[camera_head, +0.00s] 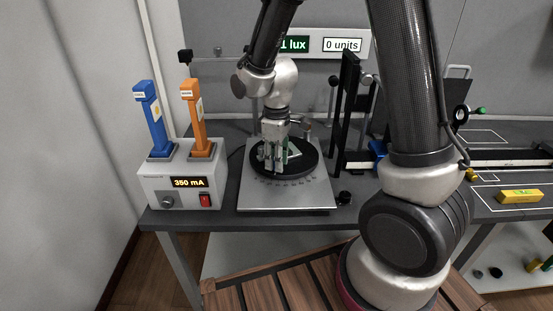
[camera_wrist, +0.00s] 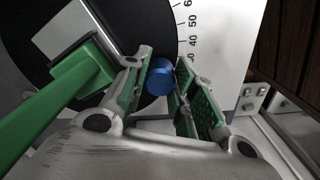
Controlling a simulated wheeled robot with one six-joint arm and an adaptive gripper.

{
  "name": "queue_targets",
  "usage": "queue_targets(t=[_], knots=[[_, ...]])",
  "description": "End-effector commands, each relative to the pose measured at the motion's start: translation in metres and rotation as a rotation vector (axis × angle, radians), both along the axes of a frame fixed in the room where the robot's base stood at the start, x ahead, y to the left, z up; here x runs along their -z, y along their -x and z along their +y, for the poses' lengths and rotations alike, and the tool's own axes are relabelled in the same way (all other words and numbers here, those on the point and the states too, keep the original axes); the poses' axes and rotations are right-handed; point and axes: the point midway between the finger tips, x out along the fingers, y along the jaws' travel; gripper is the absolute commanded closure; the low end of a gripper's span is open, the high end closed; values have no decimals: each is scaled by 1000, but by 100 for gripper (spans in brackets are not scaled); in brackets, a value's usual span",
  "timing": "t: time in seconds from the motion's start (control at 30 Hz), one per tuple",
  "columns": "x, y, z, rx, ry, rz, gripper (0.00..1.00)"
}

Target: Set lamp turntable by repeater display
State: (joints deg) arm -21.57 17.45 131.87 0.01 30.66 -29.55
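The lamp turntable is a black disc (camera_head: 304,160) on a grey plate (camera_head: 285,200) with angle marks. In the wrist view the black disc (camera_wrist: 30,25) lies beside a white scale (camera_wrist: 205,50) with printed numbers. My gripper (camera_head: 275,165) is low over the disc, pointing down. In the wrist view its fingers (camera_wrist: 162,80) stand apart, one on each side of a blue round knob (camera_wrist: 160,76). I cannot tell whether both pads press on it. A green arm (camera_wrist: 60,95) lies left of the fingers. The green lux display (camera_head: 295,44) is partly hidden by my arm; only "1 lux" reads.
A white display (camera_head: 342,45) reads "0 units". A grey supply box (camera_head: 180,185) left of the plate reads 350 mA, with a blue (camera_head: 150,115) and an orange upright (camera_head: 195,115) on top. Dark posts (camera_head: 346,110) stand right of the turntable. A yellow block (camera_head: 519,196) lies far right.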

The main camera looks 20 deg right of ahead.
Motion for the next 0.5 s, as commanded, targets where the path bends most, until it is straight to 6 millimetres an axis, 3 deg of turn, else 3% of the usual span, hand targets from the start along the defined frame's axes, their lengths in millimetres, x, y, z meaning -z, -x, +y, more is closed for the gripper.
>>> queue_targets(t=[0.5], knots=[[0, 4, -7, -89, 0, 0, 100]])
